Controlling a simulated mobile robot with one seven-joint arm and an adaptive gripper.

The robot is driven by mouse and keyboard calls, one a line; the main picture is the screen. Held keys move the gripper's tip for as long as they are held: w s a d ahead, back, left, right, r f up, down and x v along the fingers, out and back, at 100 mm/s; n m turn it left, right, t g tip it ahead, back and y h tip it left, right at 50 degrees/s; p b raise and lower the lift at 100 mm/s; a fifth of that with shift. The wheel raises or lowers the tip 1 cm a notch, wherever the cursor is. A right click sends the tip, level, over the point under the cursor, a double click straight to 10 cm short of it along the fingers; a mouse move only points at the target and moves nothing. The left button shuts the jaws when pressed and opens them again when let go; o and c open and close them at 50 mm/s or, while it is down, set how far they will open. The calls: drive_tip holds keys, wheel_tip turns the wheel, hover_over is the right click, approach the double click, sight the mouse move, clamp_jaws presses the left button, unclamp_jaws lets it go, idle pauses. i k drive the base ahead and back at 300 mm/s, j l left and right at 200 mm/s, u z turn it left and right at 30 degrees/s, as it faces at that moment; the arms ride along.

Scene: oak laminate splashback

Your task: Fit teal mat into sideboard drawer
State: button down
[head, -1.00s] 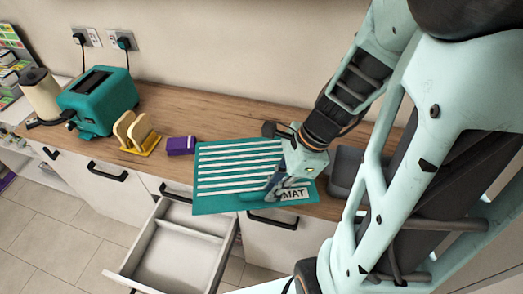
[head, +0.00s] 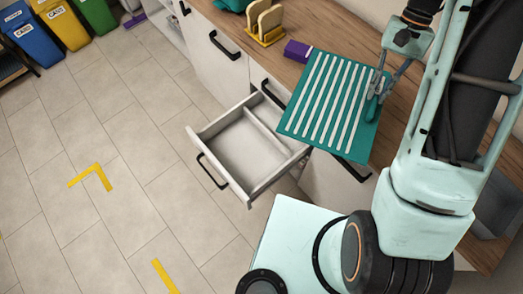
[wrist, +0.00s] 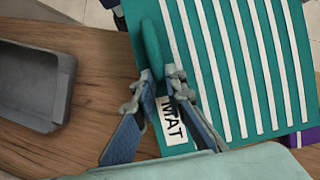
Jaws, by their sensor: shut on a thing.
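The teal mat (head: 322,100) has white stripes and a raised teal grip. It is at the front of the wooden counter, its near part jutting past the counter edge beside the drawer. In the wrist view the mat (wrist: 205,50) shows its "MAT" label and the grip (wrist: 152,48). My gripper (head: 374,92) is shut on the mat at this grip; the fingers also show in the wrist view (wrist: 161,80). Whether the mat touches the counter, I cannot tell. The sideboard drawer (head: 245,150) is pulled out to the mat's left. It looks empty, with a divider along it.
A purple box (head: 298,51) stands on the counter just beyond the mat, with a yellow toast rack (head: 264,33) farther back. A grey tray (wrist: 35,85) lies on the counter on the mat's other side. Bins (head: 62,22) stand far left; the floor between is clear.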

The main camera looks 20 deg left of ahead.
sight(243, 145)
drive_tip(key=u, duration=0.75)
drive_tip(key=j+u, duration=0.5)
drive_tip(key=j, duration=0.1)
drive_tip(key=i, duration=0.05)
